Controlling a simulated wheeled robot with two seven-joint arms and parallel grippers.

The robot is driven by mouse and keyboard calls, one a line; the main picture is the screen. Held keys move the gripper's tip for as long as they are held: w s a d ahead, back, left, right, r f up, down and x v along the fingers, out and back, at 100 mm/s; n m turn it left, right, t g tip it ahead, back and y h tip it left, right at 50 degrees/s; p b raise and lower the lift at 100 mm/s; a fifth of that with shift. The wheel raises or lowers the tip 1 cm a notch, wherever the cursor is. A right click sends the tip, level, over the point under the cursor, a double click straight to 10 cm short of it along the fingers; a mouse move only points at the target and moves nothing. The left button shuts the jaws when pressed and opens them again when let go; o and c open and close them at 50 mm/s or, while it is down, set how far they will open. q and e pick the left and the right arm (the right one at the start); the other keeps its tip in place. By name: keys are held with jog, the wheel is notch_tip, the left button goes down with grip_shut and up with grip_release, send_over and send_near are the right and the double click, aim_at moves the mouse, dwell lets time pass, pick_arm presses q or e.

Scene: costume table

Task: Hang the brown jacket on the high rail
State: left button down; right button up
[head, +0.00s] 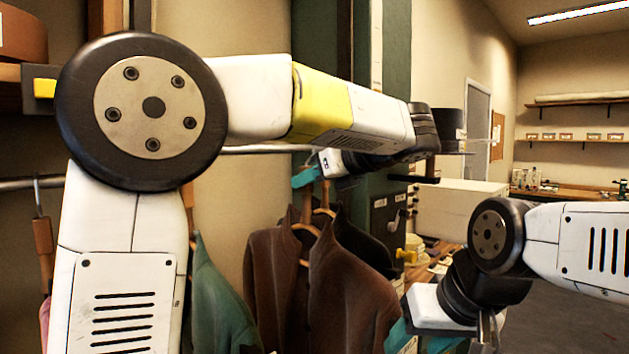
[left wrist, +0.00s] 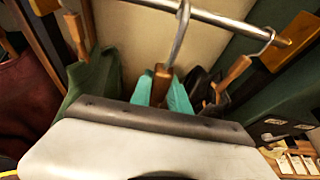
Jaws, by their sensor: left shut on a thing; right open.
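The brown jacket (head: 285,270) hangs from a wooden hanger, upright, in the middle of the head view. My left gripper (head: 306,178) is shut on the hanger's wooden neck (left wrist: 161,84), above the jacket. In the left wrist view the hanger's metal hook (left wrist: 180,32) reaches up to the rail (left wrist: 225,22) and overlaps it; I cannot tell whether the rail bears it. The jacket's body is hidden there by my gripper. The rail also shows in the head view (head: 262,149), partly behind my left arm. My right gripper (head: 420,343) is open and empty, low at the right.
A dark garment (head: 362,240) on another hanger (left wrist: 232,80) is close to the right of the brown jacket. A green garment (head: 218,300) hangs to its left, and a maroon garment (left wrist: 28,100) farther left. A wooden bracket (left wrist: 291,42) holds the rail's right end.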

pick_arm(q)
jog(key=shift+w+a+f, duration=0.25)
jog(key=shift+w+a, duration=1.4)
jog(key=shift+a, duration=0.05)
jog(key=shift+w+a+f, duration=0.25)
jog(key=shift+w+a, duration=1.4)
jog(key=shift+w, duration=0.05)
jog(key=shift+w+a+f, duration=0.25)
jog(key=shift+w+a, duration=1.4)
jog(key=shift+a, duration=0.05)
jog(key=c, duration=1.2)
grip_release()
jog(key=shift+o, duration=0.2)
jog(key=shift+f, duration=0.2)
jog(key=shift+s+d, duration=0.1)
